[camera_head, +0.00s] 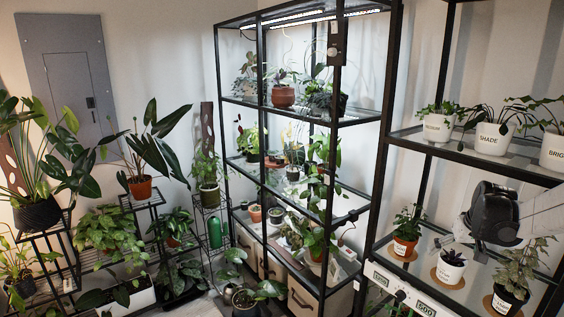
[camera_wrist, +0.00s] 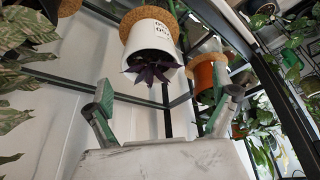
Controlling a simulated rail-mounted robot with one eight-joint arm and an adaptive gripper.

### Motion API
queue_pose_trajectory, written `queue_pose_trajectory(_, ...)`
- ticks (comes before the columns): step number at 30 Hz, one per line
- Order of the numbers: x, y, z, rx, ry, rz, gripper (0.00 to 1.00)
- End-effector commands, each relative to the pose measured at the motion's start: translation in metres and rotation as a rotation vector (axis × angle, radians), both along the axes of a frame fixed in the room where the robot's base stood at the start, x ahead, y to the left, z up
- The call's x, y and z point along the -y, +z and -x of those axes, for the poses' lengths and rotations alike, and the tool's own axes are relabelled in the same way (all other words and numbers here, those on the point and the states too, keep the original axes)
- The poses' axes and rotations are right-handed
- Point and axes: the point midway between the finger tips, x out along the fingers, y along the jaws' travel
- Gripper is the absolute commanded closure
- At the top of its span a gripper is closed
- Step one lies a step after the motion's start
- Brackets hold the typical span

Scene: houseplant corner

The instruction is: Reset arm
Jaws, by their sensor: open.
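My gripper (camera_wrist: 163,104) is open and empty in the wrist view, its two fingers spread wide. A white pot with a dark purple plant (camera_head: 451,262) stands on that shelf on a round cork mat. In the wrist view, which looks upside down, this white pot (camera_wrist: 150,38) shows beyond the fingers, apart from them.
An orange pot (camera_head: 404,246) stands left of the white pot, and a black pot (camera_head: 505,299) stands to the right. Labelled white pots (camera_head: 494,138) line the shelf above. Black rack posts (camera_head: 380,150) stand to the left. Plants on stands fill the far left.

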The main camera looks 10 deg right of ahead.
Motion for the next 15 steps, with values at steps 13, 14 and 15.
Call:
queue_pose_trajectory(13, -0.086, 0.050, 0.017, 0.030, 0.044, 0.017, 0.07)
queue_pose_trajectory(14, -0.095, 0.055, 0.020, 0.033, 0.048, 0.019, 0.07)
queue_pose_trajectory(15, -0.109, 0.061, 0.025, 0.038, 0.055, 0.021, 0.07)
